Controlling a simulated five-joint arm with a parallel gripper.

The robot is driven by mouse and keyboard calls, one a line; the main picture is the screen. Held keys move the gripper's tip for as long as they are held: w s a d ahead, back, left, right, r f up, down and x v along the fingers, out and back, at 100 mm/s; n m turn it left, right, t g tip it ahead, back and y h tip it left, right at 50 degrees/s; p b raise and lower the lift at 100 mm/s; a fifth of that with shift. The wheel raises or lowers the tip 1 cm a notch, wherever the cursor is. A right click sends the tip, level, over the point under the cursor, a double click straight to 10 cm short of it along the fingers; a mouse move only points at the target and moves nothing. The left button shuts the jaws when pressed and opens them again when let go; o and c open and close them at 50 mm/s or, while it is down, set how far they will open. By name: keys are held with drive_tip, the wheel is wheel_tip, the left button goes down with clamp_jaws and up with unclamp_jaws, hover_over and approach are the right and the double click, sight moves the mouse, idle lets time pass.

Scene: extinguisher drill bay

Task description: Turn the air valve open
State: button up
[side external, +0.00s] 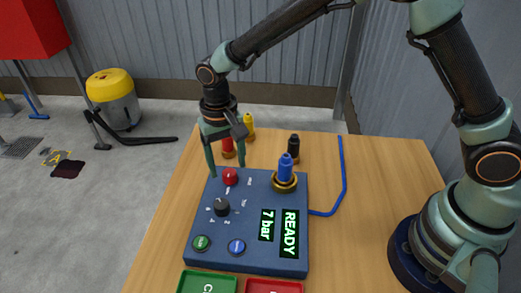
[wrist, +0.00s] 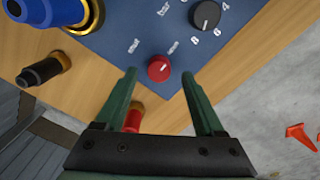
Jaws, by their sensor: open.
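The control panel (side external: 262,196) is a dark blue box on the wooden table. A red knob (side external: 230,177) sits near its far left corner. In the wrist view the red knob (wrist: 158,69) has a short white mark and two small white labels beside it, which are hard to read. My gripper (side external: 227,168) points down over this corner of the panel. In the wrist view its two green fingers (wrist: 160,74) are open, with the knob between or just beyond their tips. I see no contact with the knob.
A black dial (side external: 221,207), green button (side external: 201,243) and blue button (side external: 236,247) are on the panel. Displays read "7 bar" (side external: 266,225) and "READY" (side external: 290,233). Red (side external: 228,147), yellow (side external: 249,126) and black (side external: 293,148) bottles stand behind.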

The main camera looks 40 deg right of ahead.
sight(227, 172)
wheel_tip(227, 172, up, 10)
idle(0.4)
drive_tip(key=shift+w+a, duration=0.1)
drive_tip(key=s+d+r+n+t, duration=0.1)
drive_tip(key=s+d+r+t, duration=0.25)
drive_tip(key=d+r, duration=0.6)
drive_tip(key=s+d+f+n+t, duration=0.1)
drive_tip(key=s+d+t, duration=0.1)
drive_tip(key=s+d, duration=0.7)
drive_tip(key=shift+s+d+f, duration=0.15)
drive_tip(key=shift+d+f, duration=0.05)
drive_tip(key=shift+d, duration=1)
drive_tip(key=shift+t, duration=0.25)
